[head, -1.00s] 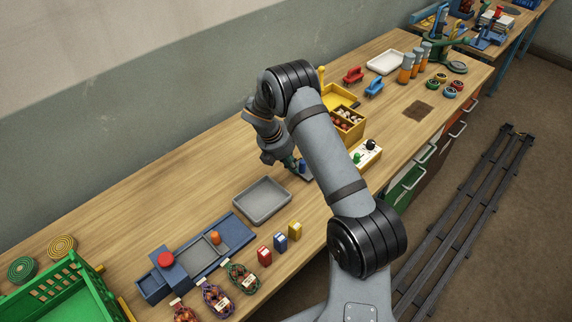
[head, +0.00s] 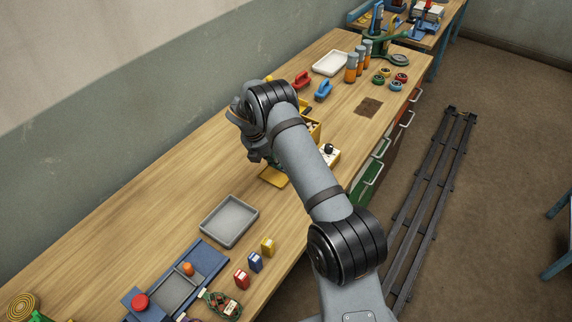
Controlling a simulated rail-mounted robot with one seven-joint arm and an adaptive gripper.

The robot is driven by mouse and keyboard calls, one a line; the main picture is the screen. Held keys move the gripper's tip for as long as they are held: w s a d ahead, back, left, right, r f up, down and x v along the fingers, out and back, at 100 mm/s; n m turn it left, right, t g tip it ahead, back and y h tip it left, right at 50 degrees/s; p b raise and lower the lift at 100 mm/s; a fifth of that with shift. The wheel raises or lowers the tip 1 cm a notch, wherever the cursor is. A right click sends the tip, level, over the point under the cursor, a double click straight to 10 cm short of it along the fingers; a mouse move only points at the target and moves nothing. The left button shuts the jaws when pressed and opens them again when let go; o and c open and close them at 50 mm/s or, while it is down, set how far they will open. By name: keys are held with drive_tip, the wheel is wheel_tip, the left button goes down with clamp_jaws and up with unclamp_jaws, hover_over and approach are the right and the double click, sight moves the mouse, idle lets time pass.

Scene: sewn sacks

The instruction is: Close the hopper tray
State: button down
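A yellow box (head: 315,131) stands on the bench, mostly hidden behind my arm, with small items just visible in its top. A flat yellow piece (head: 273,177) juts out low to its left. It looks like the hopper tray pulled out, but its join with the box is hidden. My gripper (head: 271,163) is just above or beside this piece, largely covered by my own wrist. I cannot tell whether it touches the piece or whether its fingers are open.
A white switch box (head: 330,156) stands right of my forearm. A grey tray (head: 229,222), a blue fixture (head: 205,262) and small red, blue and yellow boxes (head: 255,262) are nearer. Red and blue clamps (head: 323,91) lie beyond. The bench left of the wrist is clear.

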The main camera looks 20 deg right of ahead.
drive_tip(key=shift+w+r, duration=0.1)
drive_tip(key=shift+w, duration=0.05)
drive_tip(key=a, duration=0.1)
drive_tip(key=s+a, duration=0.1)
drive_tip(key=a, duration=0.2)
drive_tip(key=shift+s+a+r+b, duration=0.1)
drive_tip(key=shift+s+r+b, duration=0.05)
drive_tip(key=shift+s+b, duration=0.15)
drive_tip(key=b+v, duration=0.2)
drive_tip(key=v, duration=0.7)
drive_tip(key=shift+r, duration=0.35)
drive_tip(key=shift+f, duration=0.15)
